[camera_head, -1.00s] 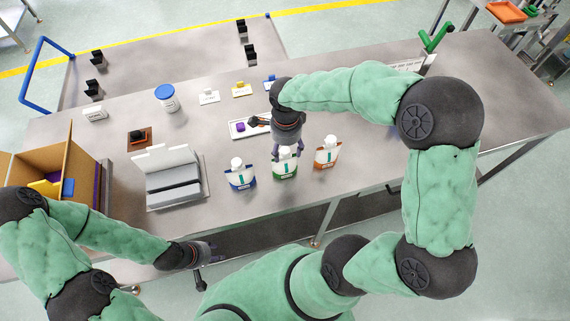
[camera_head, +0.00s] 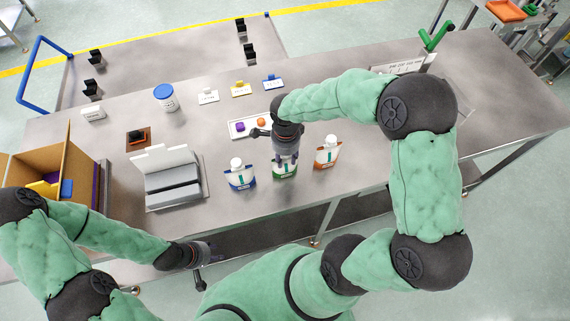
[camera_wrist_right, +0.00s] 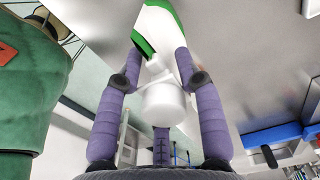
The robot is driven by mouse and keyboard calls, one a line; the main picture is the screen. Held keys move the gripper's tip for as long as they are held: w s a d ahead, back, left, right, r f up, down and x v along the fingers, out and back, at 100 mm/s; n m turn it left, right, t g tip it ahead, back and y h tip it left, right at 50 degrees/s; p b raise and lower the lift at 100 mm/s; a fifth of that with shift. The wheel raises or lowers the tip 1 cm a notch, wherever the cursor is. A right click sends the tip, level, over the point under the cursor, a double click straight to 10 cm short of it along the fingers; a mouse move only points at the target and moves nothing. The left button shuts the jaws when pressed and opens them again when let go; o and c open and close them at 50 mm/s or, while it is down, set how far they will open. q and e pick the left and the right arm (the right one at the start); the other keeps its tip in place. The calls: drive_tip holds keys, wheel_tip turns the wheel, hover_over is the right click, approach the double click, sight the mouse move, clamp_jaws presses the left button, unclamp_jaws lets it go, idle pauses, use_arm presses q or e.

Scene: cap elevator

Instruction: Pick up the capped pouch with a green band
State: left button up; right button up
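The capped pouch with a green band (camera_head: 284,172) stands upright on the table, between the blue-banded pouch (camera_head: 240,176) and the orange-banded pouch (camera_head: 327,153). My right gripper (camera_head: 285,160) is directly above it and hides its cap in the head view. In the right wrist view, the white cap (camera_wrist_right: 164,101) and the green-edged pouch body (camera_wrist_right: 157,28) lie between the fingers of my right gripper (camera_wrist_right: 159,62). The fingers are spread around the cap; the tips are beside the pouch body. My left gripper (camera_head: 207,252) is near the table's front edge, its fingers too small to judge.
A grey block fixture (camera_head: 172,180) stands left of the pouches. A white tray (camera_head: 238,130) with small purple and orange pieces lies behind them. A cardboard box (camera_head: 82,165) is at the left.

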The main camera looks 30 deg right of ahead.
clamp_jaws()
